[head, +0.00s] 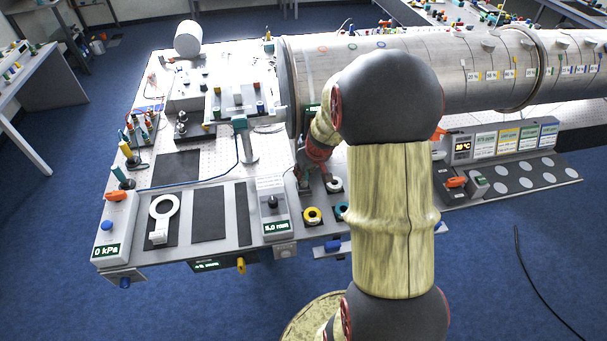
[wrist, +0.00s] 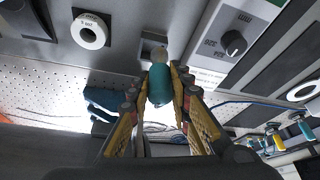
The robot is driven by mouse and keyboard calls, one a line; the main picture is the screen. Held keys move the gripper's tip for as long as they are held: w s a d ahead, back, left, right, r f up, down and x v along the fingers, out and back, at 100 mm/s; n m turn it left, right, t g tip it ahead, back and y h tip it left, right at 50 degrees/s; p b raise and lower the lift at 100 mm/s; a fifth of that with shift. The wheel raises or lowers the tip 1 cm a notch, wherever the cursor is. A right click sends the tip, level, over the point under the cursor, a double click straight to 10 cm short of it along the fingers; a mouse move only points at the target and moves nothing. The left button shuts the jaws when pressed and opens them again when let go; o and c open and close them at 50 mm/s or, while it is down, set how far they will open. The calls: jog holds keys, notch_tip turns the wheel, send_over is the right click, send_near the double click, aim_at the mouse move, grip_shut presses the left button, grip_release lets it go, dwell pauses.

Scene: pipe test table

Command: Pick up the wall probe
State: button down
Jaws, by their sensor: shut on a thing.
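My gripper (wrist: 160,92) is shut on a teal, rounded piece with a pale tip, which appears to be the wall probe (wrist: 159,82), in the wrist view. The fingers close on it from both sides. The pale tip lies in front of a small square grey block (wrist: 153,45) on the panel; I cannot tell whether they touch. In the head view my gripper (head: 303,182) is low beside the large pipe's near end, mostly hidden by my arm, and the held piece cannot be made out there.
The large metal pipe (head: 465,68) runs along the back right. A white ring (wrist: 88,31) shows in the wrist view. A white ring-shaped tool (head: 163,208) lies at the left.

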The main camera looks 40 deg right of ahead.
jog(key=s+a+r, duration=0.5)
jog(key=s+a, duration=0.1)
jog(key=s, duration=0.2)
jog(key=shift+s+a+r, duration=0.15)
jog(key=shift+a+r, duration=0.1)
jog(key=shift+r, duration=0.15)
